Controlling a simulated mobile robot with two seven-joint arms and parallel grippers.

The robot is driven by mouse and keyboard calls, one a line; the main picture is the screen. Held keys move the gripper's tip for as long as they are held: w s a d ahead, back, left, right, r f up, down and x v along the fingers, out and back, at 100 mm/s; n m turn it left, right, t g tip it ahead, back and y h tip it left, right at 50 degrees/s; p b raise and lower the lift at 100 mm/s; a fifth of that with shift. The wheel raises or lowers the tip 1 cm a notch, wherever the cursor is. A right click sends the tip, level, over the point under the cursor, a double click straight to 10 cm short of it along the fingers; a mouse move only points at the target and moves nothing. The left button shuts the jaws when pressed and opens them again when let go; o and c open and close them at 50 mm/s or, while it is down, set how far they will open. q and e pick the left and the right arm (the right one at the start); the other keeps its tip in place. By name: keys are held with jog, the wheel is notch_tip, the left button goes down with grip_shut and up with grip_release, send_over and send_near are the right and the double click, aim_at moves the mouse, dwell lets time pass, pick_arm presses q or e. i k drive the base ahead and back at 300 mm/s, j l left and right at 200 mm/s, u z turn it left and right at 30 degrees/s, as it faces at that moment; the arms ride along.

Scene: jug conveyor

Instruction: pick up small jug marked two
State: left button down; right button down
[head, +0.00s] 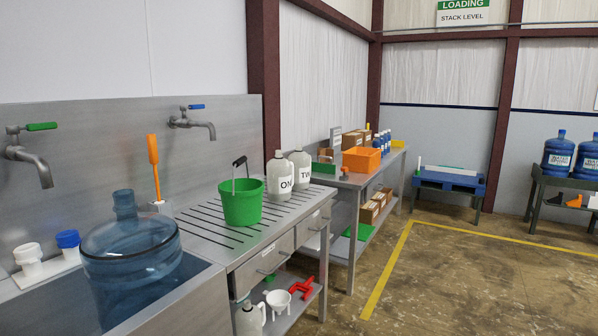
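Two small white jugs stand upright on the ribbed metal drainboard. The jug whose label begins "TW" (301,160) is at the back right, near the wall. Neither of my grippers shows in the head view.
A green bucket (242,204) stands left of the jugs. A large blue water bottle (131,250) sits in the sink at the near left. A workbench (352,182) with an orange crate (361,159) stands beyond the drainboard. The floor (465,270) to the right is clear.

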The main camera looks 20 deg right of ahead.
aim_at(301, 161)
jog(key=i+l+z, duration=0.4)
jog(key=l, duration=0.2)
jog(key=i+l+z, duration=0.8)
jog(key=i, duration=0.2)
jog(key=i+l+z, duration=0.1)
jog(key=i+z, duration=0.3)
jog(key=i+u, duration=0.2)
jog(key=i, duration=0.2)
jog(key=i+l+u, duration=0.2)
jog(key=i, duration=0.25)
jog(key=i+u, duration=0.25)
jog(key=i, duration=0.15)
jog(key=i+u, duration=0.2)
jog(key=u, duration=0.25)
jog(key=i+l+u, duration=0.2)
jog(key=u, duration=0.25)
jog(key=i+l+u, duration=0.2)
jog(key=u, duration=0.2)
jog(key=i+l+u, duration=0.1)
jog(key=l+u, duration=0.15)
jog(key=u, duration=0.2)
jog(key=i+l+u, duration=0.1)
jog(key=l+u, duration=0.2)
jog(key=u, duration=0.15)
jog(key=i+l+u, duration=0.15)
jog(key=l+u, duration=0.65)
jog(key=i+j, duration=0.05)
jog(key=j, duration=0.05)
